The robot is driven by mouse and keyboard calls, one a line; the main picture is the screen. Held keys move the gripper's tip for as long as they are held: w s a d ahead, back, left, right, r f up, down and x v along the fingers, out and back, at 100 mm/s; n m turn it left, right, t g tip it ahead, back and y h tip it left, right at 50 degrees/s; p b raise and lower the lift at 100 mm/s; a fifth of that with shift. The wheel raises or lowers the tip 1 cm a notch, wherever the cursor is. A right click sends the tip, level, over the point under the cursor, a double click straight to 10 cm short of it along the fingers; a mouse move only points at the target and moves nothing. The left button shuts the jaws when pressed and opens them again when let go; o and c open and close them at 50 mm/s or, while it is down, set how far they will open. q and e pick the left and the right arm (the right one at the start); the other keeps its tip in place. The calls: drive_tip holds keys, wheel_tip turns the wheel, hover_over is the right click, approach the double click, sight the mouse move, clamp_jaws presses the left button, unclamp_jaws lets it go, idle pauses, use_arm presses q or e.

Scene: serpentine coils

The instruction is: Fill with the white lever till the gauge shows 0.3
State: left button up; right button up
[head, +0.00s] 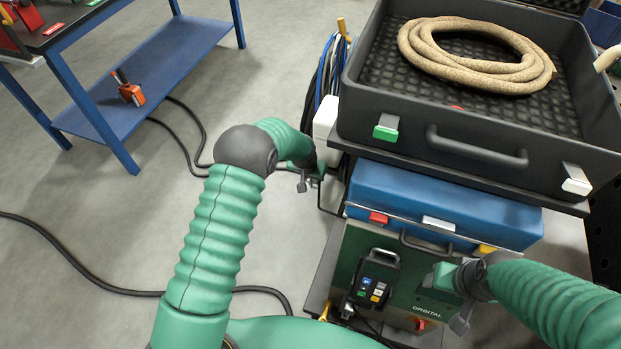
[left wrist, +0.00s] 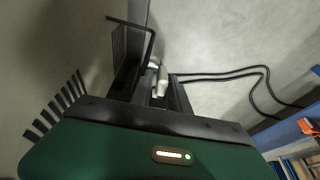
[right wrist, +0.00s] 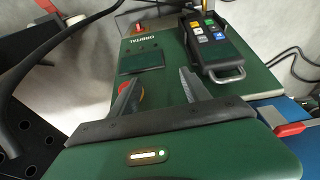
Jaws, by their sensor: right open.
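In the left wrist view a small white piece (left wrist: 159,80), which may be the white lever, shows between the fingers of my left gripper (left wrist: 155,84). I cannot tell whether they touch it. In the head view my left gripper (head: 308,177) is beside the cart's left side, below a white box (head: 325,117). My right gripper (right wrist: 158,80) is open and empty in front of the green ORBITAL panel (right wrist: 150,60). It also shows in the head view (head: 462,312). I cannot make out a gauge or its reading in any view.
A dark tray (head: 480,155) with a coiled beige hose (head: 475,78) tops the cart, above a blue case (head: 385,190). A keypad device (head: 376,284) hangs on the green panel. A blue bench (head: 150,70) stands at left. Black cables cross the open floor.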

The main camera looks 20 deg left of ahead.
use_arm(q)
drive_tip(key=shift+o, duration=0.8)
drive_tip(key=shift+f, duration=0.15)
drive_tip(key=shift+s, duration=0.1)
drive_tip(key=p+v, duration=0.3)
drive_tip(key=v, duration=1.3)
drive_tip(key=shift+r, duration=0.45)
